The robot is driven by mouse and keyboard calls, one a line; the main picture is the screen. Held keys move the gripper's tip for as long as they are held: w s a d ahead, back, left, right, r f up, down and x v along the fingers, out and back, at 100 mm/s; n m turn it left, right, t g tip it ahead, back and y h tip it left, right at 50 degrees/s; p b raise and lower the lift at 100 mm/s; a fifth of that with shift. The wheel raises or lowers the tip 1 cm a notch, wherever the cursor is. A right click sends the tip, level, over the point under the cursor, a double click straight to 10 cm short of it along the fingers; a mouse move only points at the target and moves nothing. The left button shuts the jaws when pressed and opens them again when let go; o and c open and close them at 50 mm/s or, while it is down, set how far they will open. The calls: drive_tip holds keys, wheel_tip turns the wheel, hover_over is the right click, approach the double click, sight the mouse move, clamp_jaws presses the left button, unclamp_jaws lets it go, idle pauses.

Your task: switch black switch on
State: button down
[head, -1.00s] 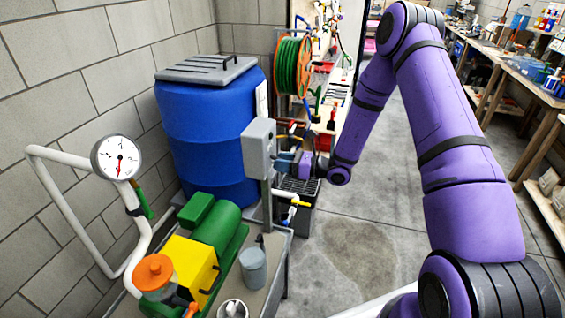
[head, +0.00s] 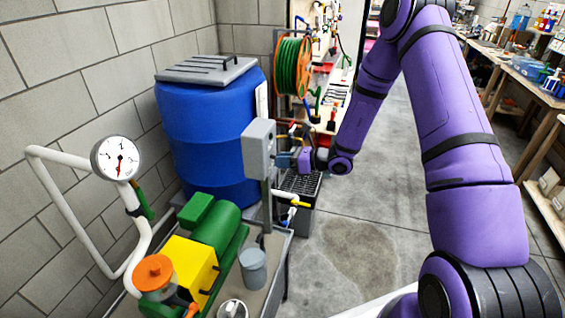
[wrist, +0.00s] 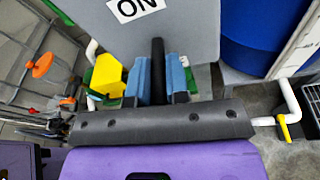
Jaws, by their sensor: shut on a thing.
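The grey switch box (head: 258,146) stands on a post beside the blue barrel. In the wrist view its grey face (wrist: 195,28) fills the top middle and carries a white "ON" label (wrist: 137,8). The black switch (wrist: 158,68) is a lever that stands between the two blue fingers of my gripper (wrist: 160,85). My gripper is shut on the lever. In the head view my gripper (head: 285,160) is at the right side of the box, and the lever cannot be made out there.
A blue barrel (head: 207,135) stands behind the box. A green and yellow pump (head: 195,258) sits on a cart below, with a gauge (head: 116,158) on white piping at the left. A hose reel (head: 292,66) and shelf are behind. The floor (head: 365,220) at the right is clear.

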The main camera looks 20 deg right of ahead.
wheel_tip(320, 180, up, 2)
drive_tip(key=g+h, duration=0.3)
drive_tip(key=h, duration=0.1)
drive_tip(key=shift+w+r+h, duration=0.1)
drive_tip(key=shift+h, duration=0.3)
idle(0.4)
drive_tip(key=c, duration=1.1)
unclamp_jaws()
drive_tip(key=v, duration=1)
drive_tip(key=shift+d+r, duration=0.15)
drive_tip(key=shift+r, duration=0.25)
